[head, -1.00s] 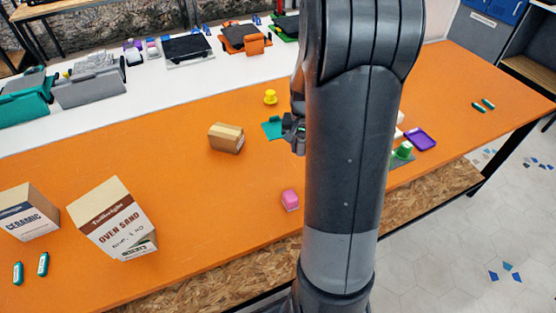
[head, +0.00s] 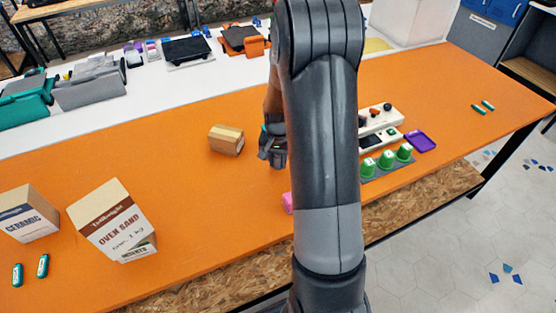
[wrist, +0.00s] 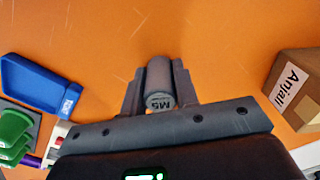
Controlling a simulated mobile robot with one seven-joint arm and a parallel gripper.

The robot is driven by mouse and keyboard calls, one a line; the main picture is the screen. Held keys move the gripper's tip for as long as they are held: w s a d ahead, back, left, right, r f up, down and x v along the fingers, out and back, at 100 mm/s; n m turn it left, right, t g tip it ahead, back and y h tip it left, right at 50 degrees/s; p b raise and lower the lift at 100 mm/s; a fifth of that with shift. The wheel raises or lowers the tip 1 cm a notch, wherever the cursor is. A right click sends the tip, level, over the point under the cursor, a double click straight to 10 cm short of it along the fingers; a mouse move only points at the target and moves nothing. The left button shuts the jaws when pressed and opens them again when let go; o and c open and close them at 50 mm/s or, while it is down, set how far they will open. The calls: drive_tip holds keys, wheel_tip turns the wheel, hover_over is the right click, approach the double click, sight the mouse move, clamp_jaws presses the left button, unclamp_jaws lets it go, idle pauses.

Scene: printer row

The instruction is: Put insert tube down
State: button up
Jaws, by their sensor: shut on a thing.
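The insert tube (wrist: 159,84) is a short grey cylinder with "M5" on its near end, seen in the wrist view. My gripper (wrist: 158,90) is shut on it, with one finger on each side. Orange tabletop (wrist: 215,40) lies beyond the tube; I cannot tell whether they touch. In the head view my gripper (head: 273,152) is over the orange table (head: 190,195), right of a small cardboard box (head: 226,140). The tube cannot be made out there.
The box, labelled "Anjali", is right in the wrist view (wrist: 297,88). A blue tray (wrist: 40,88) is left. Green cups (head: 387,159), a white device (head: 380,118) and a purple tray (head: 420,140) stand right of my arm. A pink block (head: 287,203) is partly hidden.

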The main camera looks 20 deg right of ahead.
drive_tip(key=o, duration=1)
drive_tip(key=shift+f, duration=0.1)
wheel_tip(320, 180, up, 12)
drive_tip(key=shift+r, duration=0.15)
drive_tip(key=s+a+r+n+t, duration=0.3)
drive_tip(key=s+a+r, duration=0.4)
drive_tip(key=s+r, duration=0.4)
drive_tip(key=s+a+r+n+t, duration=0.1)
drive_tip(key=s+a+r+n, duration=0.1)
drive_tip(key=s, duration=0.4)
drive_tip(key=s+a+r+n+t, duration=0.1)
drive_tip(key=s+a+r+n, duration=0.1)
drive_tip(key=s, duration=0.4)
drive_tip(key=shift+a+r+t, duration=0.3)
drive_tip(key=shift+a+r, duration=0.35)
drive_tip(key=shift+a, duration=0.1)
